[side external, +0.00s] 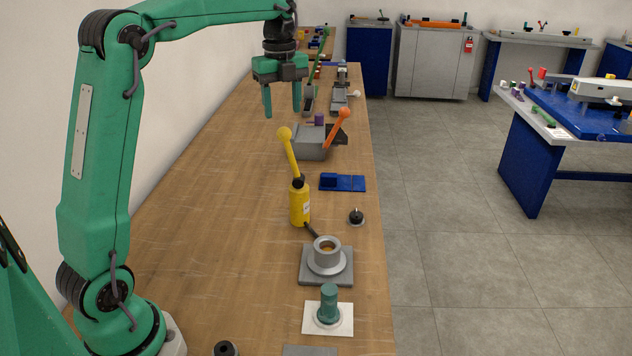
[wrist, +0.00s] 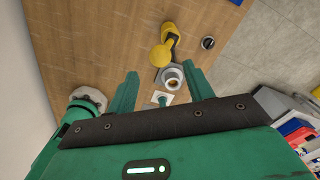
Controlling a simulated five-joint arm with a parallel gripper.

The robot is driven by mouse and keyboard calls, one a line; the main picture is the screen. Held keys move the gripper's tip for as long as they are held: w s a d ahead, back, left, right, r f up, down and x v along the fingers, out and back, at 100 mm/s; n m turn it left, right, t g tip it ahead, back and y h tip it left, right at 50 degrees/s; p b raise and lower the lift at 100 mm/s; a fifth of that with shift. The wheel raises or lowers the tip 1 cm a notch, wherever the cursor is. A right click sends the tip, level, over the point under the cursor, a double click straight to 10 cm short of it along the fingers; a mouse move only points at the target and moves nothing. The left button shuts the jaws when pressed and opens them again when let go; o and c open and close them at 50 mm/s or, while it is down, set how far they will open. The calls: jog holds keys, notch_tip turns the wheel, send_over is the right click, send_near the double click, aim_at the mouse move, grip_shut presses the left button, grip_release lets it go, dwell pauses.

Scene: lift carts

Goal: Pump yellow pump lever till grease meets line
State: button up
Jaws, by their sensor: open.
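The yellow grease pump (side external: 299,204) stands upright on the bench, with its yellow lever (side external: 289,152) rising from the black top to a round knob, leaning slightly left. A dark spout or hose runs from it toward a grey cup on a square base (side external: 327,262). Some amber-brown shows inside the cup; a line cannot be made out. My gripper (side external: 282,106) is open and empty, high above the bench behind the pump. In the wrist view the lever knob (wrist: 161,56) shows beyond the fingers (wrist: 163,85), apart from them, and the cup (wrist: 172,78) shows between and past them.
An orange-handled grey device (side external: 312,142) stands behind the pump. A blue block (side external: 342,182) and a small black knob (side external: 356,216) lie to its right. A teal post on a white plate (side external: 328,305) stands in front of the cup. The wooden bench (side external: 220,210) is clear left of the pump.

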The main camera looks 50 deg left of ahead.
aim_at(284, 134)
jog(key=shift+f, duration=3.9)
grip_shut()
jog(key=shift+s+a+f, duration=0.45)
jog(key=shift+s+a, duration=0.25)
jog(key=shift+s+a+f, duration=0.4)
jog(key=shift+s+a, duration=0.25)
jog(key=shift+s, duration=0.05)
grip_release()
jog(key=shift+w+r, duration=0.1)
jog(key=shift+r, duration=0.05)
